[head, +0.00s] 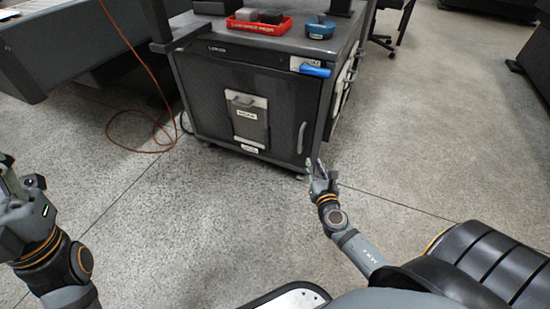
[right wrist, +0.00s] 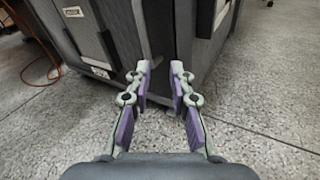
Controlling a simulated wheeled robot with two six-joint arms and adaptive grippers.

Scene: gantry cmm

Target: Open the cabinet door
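The dark grey cabinet (head: 205,95) stands at the top middle of the head view. Its door looks shut and has an upright light bar handle (head: 301,137) near its right edge. My right gripper (head: 318,168) is low, just right of and below the handle, by the cabinet's front right corner. In the right wrist view its two purple-padded fingers (right wrist: 160,75) are apart with nothing between them. A grey upright bar, apparently the handle (right wrist: 141,32), shows beyond and left of the fingertips. My left gripper (head: 22,178) is at the left edge, far from the cabinet, fingers apart and empty.
A red tray (head: 259,26) and a blue-topped item (head: 320,28) sit on the cabinet top. A blue object (head: 315,71) is at its upper front. An orange cable (head: 140,150) lies on the floor to the left. The speckled floor (head: 190,220) in front is clear.

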